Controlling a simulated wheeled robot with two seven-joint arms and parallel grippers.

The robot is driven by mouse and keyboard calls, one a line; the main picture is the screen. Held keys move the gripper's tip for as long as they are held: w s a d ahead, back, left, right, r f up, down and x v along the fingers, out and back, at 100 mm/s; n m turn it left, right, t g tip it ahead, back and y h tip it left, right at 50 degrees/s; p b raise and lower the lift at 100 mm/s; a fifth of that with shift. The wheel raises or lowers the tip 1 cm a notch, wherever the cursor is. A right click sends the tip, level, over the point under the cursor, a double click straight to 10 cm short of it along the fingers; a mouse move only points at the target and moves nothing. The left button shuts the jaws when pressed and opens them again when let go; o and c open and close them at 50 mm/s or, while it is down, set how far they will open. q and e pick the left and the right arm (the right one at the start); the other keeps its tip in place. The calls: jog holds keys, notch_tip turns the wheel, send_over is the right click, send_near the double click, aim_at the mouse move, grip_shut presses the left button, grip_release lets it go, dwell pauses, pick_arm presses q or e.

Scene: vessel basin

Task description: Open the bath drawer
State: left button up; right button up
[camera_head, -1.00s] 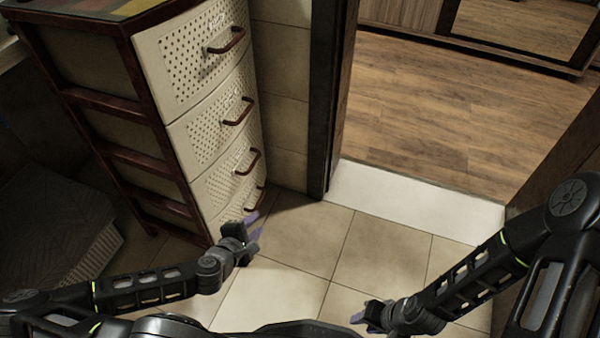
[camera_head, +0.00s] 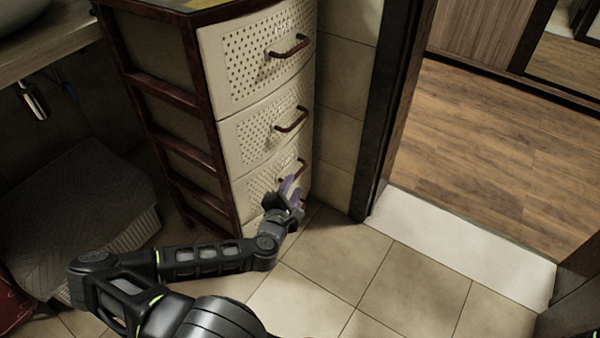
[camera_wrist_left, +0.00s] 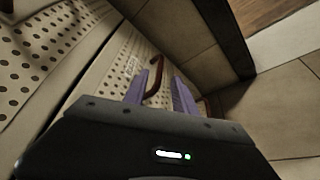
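The bath drawer unit (camera_head: 265,75) stands left of centre in the head view. It has a dark red-brown frame and several cream, perforated drawer fronts with brown bar handles; the drawers look shut. My left gripper (camera_head: 290,190) is at the third handle from the top (camera_head: 298,166), partly covering it and the lowest drawer. In the left wrist view, the purple fingers (camera_wrist_left: 162,92) are apart, with a brown handle (camera_wrist_left: 156,70) showing between them, closer to the left finger. I cannot tell whether they touch it. My right gripper is out of view.
A doorway with a dark frame (camera_head: 390,100) and white threshold (camera_head: 440,235) is right of the unit. Tiled floor (camera_head: 400,290) in front is clear. A grey quilted item (camera_head: 75,205) lies to the left, below a counter (camera_head: 50,45).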

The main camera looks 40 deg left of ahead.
aim_at(299, 171)
pick_arm(q)
jog(key=b+x, duration=0.2)
jog(key=x, duration=0.5)
jog(key=shift+w+a+f, duration=0.1)
jog(key=shift+w+f, duration=0.05)
jog(key=shift+w, duration=0.2)
jog(key=shift+c, duration=0.4)
grip_shut()
dwell(0.7)
